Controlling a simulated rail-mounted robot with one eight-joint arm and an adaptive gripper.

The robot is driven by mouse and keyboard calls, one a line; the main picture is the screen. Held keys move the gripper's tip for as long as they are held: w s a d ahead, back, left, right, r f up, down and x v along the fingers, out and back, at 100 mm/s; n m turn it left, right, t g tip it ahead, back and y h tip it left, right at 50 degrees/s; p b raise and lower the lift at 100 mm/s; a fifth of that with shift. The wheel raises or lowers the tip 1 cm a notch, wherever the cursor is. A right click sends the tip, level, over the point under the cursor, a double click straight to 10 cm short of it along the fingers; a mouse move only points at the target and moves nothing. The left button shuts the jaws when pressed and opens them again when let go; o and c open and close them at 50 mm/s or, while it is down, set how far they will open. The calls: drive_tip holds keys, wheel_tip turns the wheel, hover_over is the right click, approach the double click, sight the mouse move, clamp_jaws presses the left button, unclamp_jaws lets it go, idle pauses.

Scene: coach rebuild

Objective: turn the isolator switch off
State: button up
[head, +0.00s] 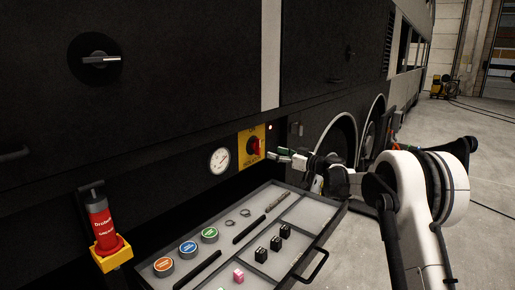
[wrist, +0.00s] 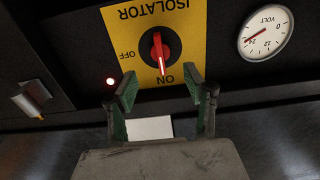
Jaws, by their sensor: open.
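The isolator switch (head: 254,147) is a red knob on a yellow plate (head: 243,137) on the dark coach side. In the wrist view, the red knob (wrist: 158,50) sits on the yellow plate (wrist: 189,14), whose lettering appears upside down. Its red handle points toward ON, and OFF is at its left in that view. My gripper (wrist: 161,88) is open and empty, its green-padded fingers apart just short of the knob, one on each side below it in the picture. In the head view my gripper (head: 281,154) is just right of the plate.
A red lamp (wrist: 110,81) glows beside the plate. A volt gauge (head: 219,160) is left of the switch, reading near 24 in the wrist view. An open drawer tray (head: 291,247) with tins and small parts juts out below. A red grease canister (head: 100,222) stands left.

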sight(257, 147)
drive_tip(key=p+x, duration=0.1)
drive_tip(key=x, duration=0.9)
drive_tip(key=shift+a, duration=0.1)
drive_tip(key=c, duration=1.1)
